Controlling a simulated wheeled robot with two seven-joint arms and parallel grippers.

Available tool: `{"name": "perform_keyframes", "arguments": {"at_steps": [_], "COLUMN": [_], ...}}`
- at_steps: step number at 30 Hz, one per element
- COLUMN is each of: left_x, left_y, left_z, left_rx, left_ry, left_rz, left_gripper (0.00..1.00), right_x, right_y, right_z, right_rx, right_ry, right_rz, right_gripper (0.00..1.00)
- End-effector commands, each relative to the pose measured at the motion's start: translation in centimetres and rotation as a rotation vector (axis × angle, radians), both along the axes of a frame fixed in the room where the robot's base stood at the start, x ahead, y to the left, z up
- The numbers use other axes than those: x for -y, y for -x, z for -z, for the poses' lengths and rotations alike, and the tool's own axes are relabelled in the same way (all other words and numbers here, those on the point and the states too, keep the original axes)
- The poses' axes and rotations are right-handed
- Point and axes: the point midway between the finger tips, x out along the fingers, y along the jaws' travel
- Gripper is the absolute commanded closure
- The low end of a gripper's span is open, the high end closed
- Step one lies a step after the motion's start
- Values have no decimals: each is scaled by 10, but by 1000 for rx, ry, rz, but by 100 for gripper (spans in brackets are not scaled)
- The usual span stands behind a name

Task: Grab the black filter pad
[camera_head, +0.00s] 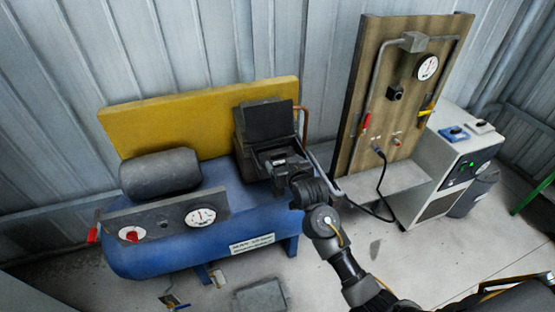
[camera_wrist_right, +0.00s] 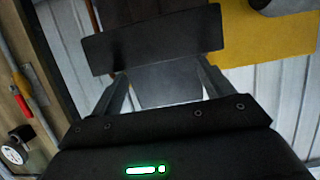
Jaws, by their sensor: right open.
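The black filter pad (camera_head: 269,121) is a flat dark rectangle in front of the dark pump block on the blue compressor. In the right wrist view the pad (camera_wrist_right: 152,40) spans across the front of both fingertips, slightly tilted. My right gripper (camera_head: 276,152) is open just below the pad in the head view. My left gripper is not in view.
The blue compressor tank (camera_head: 190,237) carries a grey cylinder (camera_head: 160,174), gauges and a yellow guard panel (camera_head: 200,117). To the right stand a wooden board (camera_head: 400,110) with pipes and a gauge, and a white cabinet (camera_head: 447,170). A black cable hangs between.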

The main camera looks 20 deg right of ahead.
Motion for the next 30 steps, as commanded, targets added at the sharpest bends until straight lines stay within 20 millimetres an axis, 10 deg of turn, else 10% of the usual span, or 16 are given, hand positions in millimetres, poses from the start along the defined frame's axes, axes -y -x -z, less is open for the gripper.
{"name": "perform_keyframes", "arguments": {"at_steps": [30], "left_x": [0], "left_y": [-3], "left_z": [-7], "left_rx": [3], "left_ry": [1], "left_rz": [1], "left_gripper": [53], "right_x": [2], "right_y": [-60], "right_z": [21], "right_rx": [-1], "right_ry": [-1], "right_rz": [0], "right_gripper": [23]}}
